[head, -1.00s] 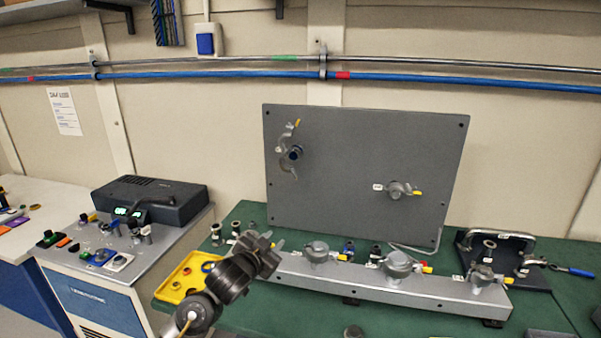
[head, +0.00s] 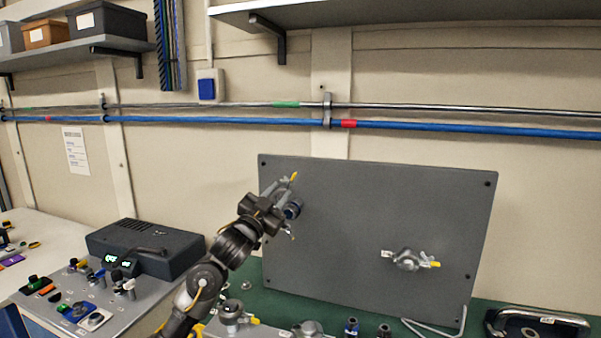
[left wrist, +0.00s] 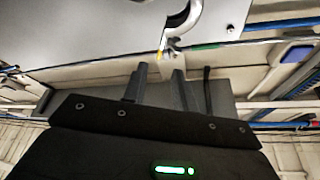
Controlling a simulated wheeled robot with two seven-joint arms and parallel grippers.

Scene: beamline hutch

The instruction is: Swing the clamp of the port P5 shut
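The grey upright panel (head: 345,230) carries two ports; their labels are too small to read. The left port (head: 292,210) has a clamp hanging open, with a yellow-tipped arm (head: 294,177) above. The right port's clamp (head: 408,260) sits around its port and looks shut. My left gripper (head: 276,193) is in front of the open clamp and hides part of it. In the left wrist view its two fingers (left wrist: 160,73) are apart with nothing between them. The curved metal clamp (left wrist: 184,22) and its yellow tip (left wrist: 160,54) are just beyond the fingertips; contact cannot be told. My right gripper is not in view.
A control console (head: 85,295) with a dark box (head: 145,248) stands at left. Below the panel are ports on a rail (head: 232,318), partly cut off. A shelf (head: 440,14) and blue pipe (head: 430,128) are above. The space right of my gripper, before the panel, is clear.

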